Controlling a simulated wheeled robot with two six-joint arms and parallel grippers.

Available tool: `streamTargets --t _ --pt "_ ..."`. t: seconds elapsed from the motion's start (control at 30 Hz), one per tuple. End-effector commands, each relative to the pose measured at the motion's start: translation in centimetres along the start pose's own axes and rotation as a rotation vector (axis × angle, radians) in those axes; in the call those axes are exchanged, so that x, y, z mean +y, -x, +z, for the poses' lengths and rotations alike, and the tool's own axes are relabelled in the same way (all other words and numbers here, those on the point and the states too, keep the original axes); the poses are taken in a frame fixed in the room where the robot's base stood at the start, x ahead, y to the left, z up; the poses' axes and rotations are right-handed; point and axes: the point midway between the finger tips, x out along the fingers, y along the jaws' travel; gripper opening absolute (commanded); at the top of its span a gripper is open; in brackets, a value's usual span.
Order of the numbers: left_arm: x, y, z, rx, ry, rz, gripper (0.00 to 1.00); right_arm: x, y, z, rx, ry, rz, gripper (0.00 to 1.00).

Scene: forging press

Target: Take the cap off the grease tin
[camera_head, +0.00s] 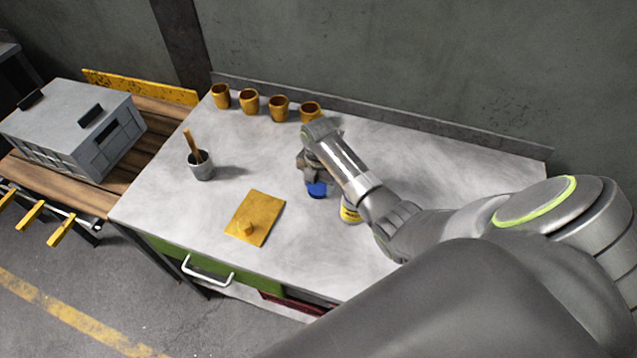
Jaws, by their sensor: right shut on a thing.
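My right gripper (311,172) is over the middle of the grey worktop, pointing down, largely hidden by its own wrist. It is shut on a blue piece (317,189) that looks like a cap; only its lower part shows below the fingers. A yellow tin (350,211) with a pale band and dark marking stands just to the right, partly hidden behind my right arm. I cannot see the top of the tin. The blue piece appears apart from it. My left gripper is not in view.
The grey worktop (190,206) holds a yellow plate (262,212) with a small knob, a grey pot (202,170) with a wooden handle in it, and several orange-brown cups (250,101) along the back. A grey box (75,130) stands at the left. The worktop's right rear is clear.

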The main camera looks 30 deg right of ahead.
Motion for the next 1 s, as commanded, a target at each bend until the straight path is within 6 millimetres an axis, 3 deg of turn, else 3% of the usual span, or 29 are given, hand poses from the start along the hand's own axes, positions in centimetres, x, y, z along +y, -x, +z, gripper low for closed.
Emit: streamTargets --t 0.07,0.1,0.23,0.67,1.0 --pt "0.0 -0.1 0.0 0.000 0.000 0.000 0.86 0.0 -0.3 0.0 0.001 0.000 -0.001 0.27" --pt "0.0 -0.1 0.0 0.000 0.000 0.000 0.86 0.0 -0.3 0.0 0.001 0.000 -0.001 0.58" --pt "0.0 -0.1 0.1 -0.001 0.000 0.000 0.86 0.0 -0.2 0.0 0.001 0.000 -0.001 0.75" --pt "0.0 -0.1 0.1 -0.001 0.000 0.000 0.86 0.0 0.7 0.0 0.000 0.000 0.001 0.76" --pt "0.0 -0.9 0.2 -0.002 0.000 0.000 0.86 0.1 6.8 0.1 -0.003 0.001 0.005 0.76"
